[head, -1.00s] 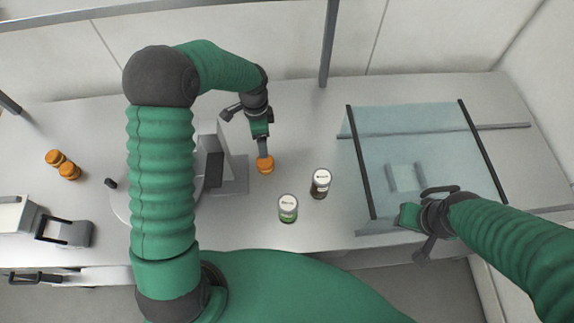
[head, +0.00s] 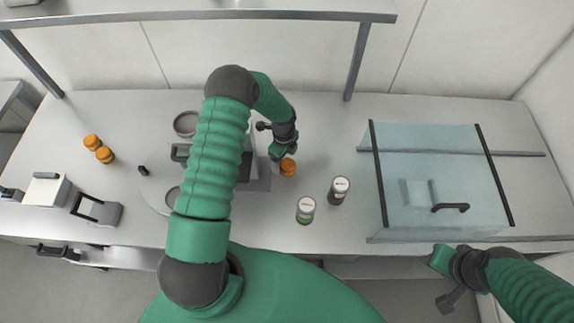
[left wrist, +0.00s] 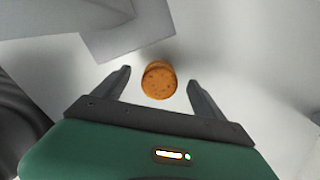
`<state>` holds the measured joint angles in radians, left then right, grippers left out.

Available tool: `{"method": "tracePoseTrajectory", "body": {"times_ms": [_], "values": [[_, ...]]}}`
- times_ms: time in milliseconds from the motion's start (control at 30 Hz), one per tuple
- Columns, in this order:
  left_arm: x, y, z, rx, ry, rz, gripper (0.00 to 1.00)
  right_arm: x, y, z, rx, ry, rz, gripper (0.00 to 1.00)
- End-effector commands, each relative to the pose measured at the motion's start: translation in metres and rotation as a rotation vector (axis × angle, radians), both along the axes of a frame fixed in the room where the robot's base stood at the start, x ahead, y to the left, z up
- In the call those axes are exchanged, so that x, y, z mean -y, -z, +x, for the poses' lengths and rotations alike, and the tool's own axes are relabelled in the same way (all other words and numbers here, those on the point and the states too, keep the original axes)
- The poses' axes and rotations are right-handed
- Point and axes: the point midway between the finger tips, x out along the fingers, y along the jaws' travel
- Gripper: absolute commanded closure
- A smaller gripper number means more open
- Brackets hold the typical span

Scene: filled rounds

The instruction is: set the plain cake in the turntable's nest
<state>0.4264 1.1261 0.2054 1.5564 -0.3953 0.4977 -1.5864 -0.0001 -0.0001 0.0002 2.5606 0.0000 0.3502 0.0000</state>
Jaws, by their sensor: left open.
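An orange-brown round cake (head: 288,168) stands on the table right of a grey block-like machine. It shows in the left wrist view (left wrist: 159,80) with small dark specks on top. My left gripper (head: 279,156) is beside and above it; in the left wrist view the open fingers (left wrist: 158,88) stand either side of the cake, apart from it. Two more orange cakes (head: 98,148) stand at the far left; I cannot tell which cake is plain. A pale round turntable (head: 153,196) is partly hidden by my left arm. My right gripper (head: 440,260) is before the glass case; its jaws are unclear.
A green-banded jar (head: 306,210) and a dark jar (head: 339,190) with white lids stand right of the cake. A glass case (head: 440,165) with a dark handle fills the right. Grey box-shaped devices (head: 95,210) stand at left. A metal rail crosses above the back.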

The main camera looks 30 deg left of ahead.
Motion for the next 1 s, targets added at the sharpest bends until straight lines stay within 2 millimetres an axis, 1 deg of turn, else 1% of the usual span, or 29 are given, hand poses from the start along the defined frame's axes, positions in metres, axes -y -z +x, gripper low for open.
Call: {"method": "tracePoseTrajectory", "body": {"times_ms": [33,100,200,233,333,467,567,800,833,1000], "values": [[0.005,0.003,-0.001,-0.006,0.003,-0.001,0.19,0.0,-0.013,0.0,0.0,0.0,0.0,0.64],[0.011,0.015,-0.001,-0.006,0.003,-0.001,0.19,0.0,-0.023,0.0,0.001,0.0,0.0,0.64],[0.009,0.033,0.0,-0.004,0.0,0.0,0.19,0.0,-0.025,0.0,0.001,0.0,0.0,0.64],[0.009,0.037,0.0,-0.003,0.0,0.0,0.19,0.0,-0.026,0.0,0.001,0.0,0.0,0.64],[0.009,0.042,0.0,-0.001,0.0,0.0,0.19,0.0,-0.025,0.0,0.001,0.0,0.0,0.64],[0.008,0.042,0.0,0.0,0.0,0.0,0.19,0.0,-0.024,0.0,0.001,0.0,0.0,0.64],[0.008,0.041,-0.001,0.0,0.0,0.0,0.29,0.0,-0.024,0.0,0.0,0.0,0.0,0.64],[0.008,0.042,0.0,-0.001,0.0,0.0,0.61,0.0,-0.024,0.0,0.0,0.0,0.0,0.64],[0.008,0.042,0.0,-0.001,0.0,0.0,0.62,0.0,-0.024,0.0,0.0,0.0,0.0,0.64],[0.008,0.042,0.001,-0.001,0.0,0.0,0.62,0.0,-0.024,0.0,0.001,0.0,0.0,0.64]]}}
